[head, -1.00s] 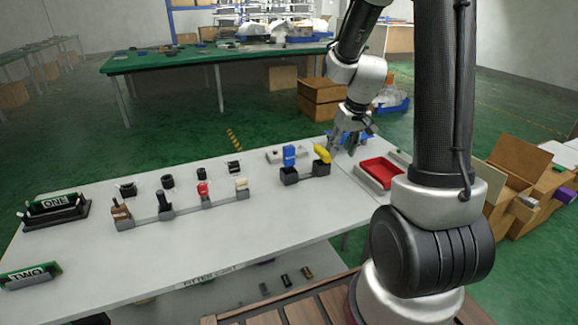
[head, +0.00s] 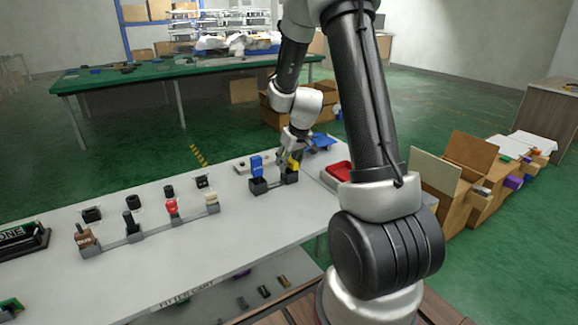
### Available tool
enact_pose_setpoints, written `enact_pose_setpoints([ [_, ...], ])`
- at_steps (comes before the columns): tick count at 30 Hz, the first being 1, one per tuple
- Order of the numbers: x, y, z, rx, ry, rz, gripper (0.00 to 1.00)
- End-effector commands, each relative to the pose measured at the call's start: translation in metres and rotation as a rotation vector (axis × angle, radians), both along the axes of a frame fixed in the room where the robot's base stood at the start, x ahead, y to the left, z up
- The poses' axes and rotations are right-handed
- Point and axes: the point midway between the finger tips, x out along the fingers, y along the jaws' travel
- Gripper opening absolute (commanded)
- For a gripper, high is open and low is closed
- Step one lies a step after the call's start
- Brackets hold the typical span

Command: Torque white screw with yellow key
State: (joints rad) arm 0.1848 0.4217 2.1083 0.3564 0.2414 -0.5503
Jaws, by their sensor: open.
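The yellow key (head: 293,164) stands upright in the right dark holder block (head: 290,177) on the light table. My gripper (head: 288,158) is open, right at the yellow key, with its fingers partly covering it. I cannot tell whether the fingers touch the key. The blue key (head: 256,165) stands in the left dark holder (head: 258,186) beside it. A pale plate (head: 243,166) lies behind the blue key. A small white-topped piece (head: 211,197) stands at the right end of a row of fixtures; I cannot tell whether it is the white screw.
A red piece (head: 171,206), a black piece (head: 131,219) and a brown piece (head: 84,234) stand in the same row. The table front (head: 190,255) is clear.

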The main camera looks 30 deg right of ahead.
Motion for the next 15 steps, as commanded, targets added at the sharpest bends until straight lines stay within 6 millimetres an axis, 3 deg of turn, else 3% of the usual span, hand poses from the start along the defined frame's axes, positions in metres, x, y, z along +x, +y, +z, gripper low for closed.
enact_pose_setpoints([
  [6,0.0005,0.0001,-0.0011,0.0,0.0,0.0,0.45],
  [13,0.0002,0.0,-0.001,0.0,0.0,0.0,0.05],
  [15,0.0002,0.0,-0.001,0.0,0.0,0.0,0.0],
])
